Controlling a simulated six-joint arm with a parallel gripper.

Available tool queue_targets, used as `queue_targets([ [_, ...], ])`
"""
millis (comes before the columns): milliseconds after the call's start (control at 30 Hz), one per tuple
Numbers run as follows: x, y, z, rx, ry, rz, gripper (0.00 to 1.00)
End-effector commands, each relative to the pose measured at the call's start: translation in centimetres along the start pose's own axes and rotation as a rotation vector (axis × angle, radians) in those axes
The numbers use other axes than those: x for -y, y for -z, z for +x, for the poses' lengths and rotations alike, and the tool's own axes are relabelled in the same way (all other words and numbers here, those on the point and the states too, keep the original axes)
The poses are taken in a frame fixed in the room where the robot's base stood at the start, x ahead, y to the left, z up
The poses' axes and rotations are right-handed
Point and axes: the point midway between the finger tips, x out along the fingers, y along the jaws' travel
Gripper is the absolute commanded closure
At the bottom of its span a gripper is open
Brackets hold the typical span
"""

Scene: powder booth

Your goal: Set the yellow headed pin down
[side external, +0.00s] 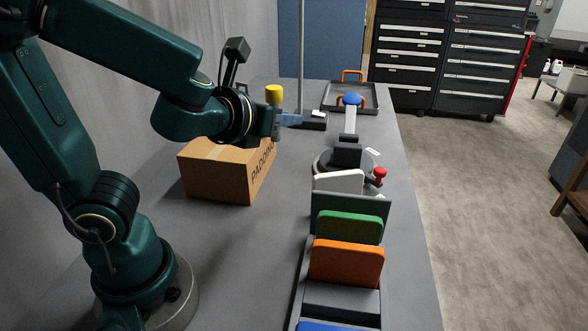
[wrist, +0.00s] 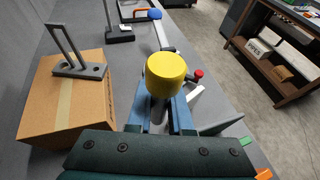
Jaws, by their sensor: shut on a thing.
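The yellow headed pin (side external: 274,95) is upright in my gripper (side external: 288,121), with its yellow head above the fingers. In the wrist view its round yellow head (wrist: 165,73) is in the middle, and its grey shank shows between the blue fingers of my gripper (wrist: 160,112). My gripper is shut on the shank and holds the pin above the table, beside the cardboard box. The pin's lower end is partly hidden by the fingers and cannot be made out clearly.
A cardboard box (side external: 217,173) stands under my wrist, with a grey bracket (wrist: 80,70) on top. A rack holds orange (side external: 346,264), green and white panels at the front. A round fixture with a red knob (side external: 380,174) and a blue-topped lever (side external: 352,99) stand behind. Bare table lies between box and rack.

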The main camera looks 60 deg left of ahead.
Motion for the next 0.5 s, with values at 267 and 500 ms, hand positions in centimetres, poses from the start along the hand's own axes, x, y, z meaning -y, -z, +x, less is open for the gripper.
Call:
queue_targets([
  [267, -0.9, 3.0, 1.7, -0.003, -0.229, -0.082, 1.0],
  [500, -1.6, 6.4, 2.5, 0.0, -0.421, -0.163, 1.0],
])
